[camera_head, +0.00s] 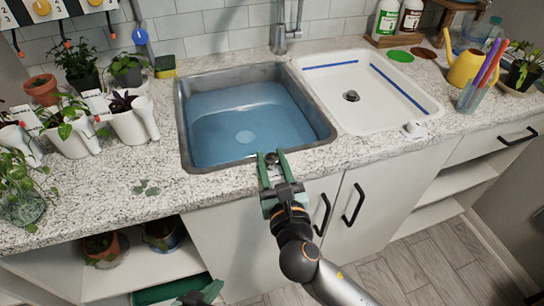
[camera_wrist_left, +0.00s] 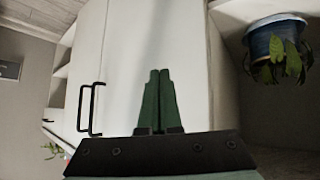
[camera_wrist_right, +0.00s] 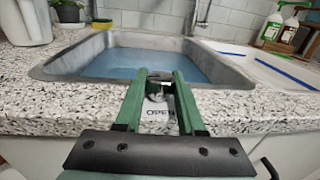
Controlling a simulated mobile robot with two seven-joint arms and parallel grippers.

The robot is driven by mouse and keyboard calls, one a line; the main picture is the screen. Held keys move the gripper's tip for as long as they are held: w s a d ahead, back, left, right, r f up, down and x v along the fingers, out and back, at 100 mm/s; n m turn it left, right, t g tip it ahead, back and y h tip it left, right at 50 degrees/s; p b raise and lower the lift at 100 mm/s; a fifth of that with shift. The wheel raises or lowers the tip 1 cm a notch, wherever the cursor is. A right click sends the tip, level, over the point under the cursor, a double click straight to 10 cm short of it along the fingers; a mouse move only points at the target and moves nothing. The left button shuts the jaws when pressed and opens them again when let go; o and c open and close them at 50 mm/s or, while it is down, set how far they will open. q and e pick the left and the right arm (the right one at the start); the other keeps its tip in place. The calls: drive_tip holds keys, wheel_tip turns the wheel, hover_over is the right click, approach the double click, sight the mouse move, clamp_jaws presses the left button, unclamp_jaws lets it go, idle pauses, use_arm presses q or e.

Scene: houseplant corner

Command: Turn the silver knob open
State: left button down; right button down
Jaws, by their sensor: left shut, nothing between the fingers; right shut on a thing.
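The silver knob (camera_wrist_right: 157,90) is at the front of the counter just before the filled sink basin, between the fingertips of my right gripper. A white label reading "OPEN" (camera_wrist_right: 160,113) shows just below it. My right gripper (camera_head: 271,156) is shut on the knob, and its fingers hide much of it; the knob's turn angle cannot be told. My left gripper (camera_wrist_left: 159,100) is shut and empty, low in front of the white cabinet doors. In the head view only part of it (camera_head: 203,293) shows at the bottom edge.
The grey sink basin (camera_head: 184,118) holds blue water (camera_head: 250,115). A white drain basin (camera_head: 425,110) with blue strips lies to its right, with a small white fitting (camera_head: 413,129) at its front corner. Potted plants (camera_head: 70,125) crowd the left counter. Cabinet handles (camera_head: 353,204) stick out below.

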drive_tip(key=shift+r+n+y+p, duration=0.3)
drive_tip(key=shift+y+p, duration=0.1)
drive_tip(key=shift+p, duration=0.05)
drive_tip(key=shift+d+n+y+p, duration=0.1)
drive_tip(key=shift+n+y+p, duration=0.2)
drive_tip(key=shift+y+p, duration=0.2)
drive_tip(key=shift+n+g+y+p, duration=0.7)
drive_tip(key=shift+n+y+p, duration=0.1)
drive_tip(key=shift+y, duration=0.3)
drive_tip(key=shift+f+n+g+y, duration=0.1)
drive_tip(key=shift+n+g+y, duration=0.25)
drive_tip(key=shift+y, duration=0.25)
drive_tip(key=shift+f+n+g+y+p, duration=0.15)
drive_tip(key=shift+n+g+y+p, duration=0.15)
drive_tip(key=shift+n+g+y, duration=0.5)
drive_tip(key=n+g+y+b, duration=0.1)
drive_tip(key=n+g+y, duration=0.1)
drive_tip(key=y, duration=0.1)
drive_tip(key=shift+n, duration=0.25)
use_arm(q)
drive_tip(key=shift+s+a+r+y, duration=0.15)
drive_tip(key=shift+s+a+r, duration=0.1)
drive_tip(key=shift+a+r, duration=0.2)
drive_tip(key=shift+s+a+r+y, duration=0.2)
drive_tip(key=shift+a+r, duration=0.1)
drive_tip(key=shift+a, duration=0.2)
use_arm(e)
drive_tip(key=shift+n+g+y, duration=0.4)
drive_tip(key=shift+g+y, duration=0.1)
drive_tip(key=shift+g, duration=0.15)
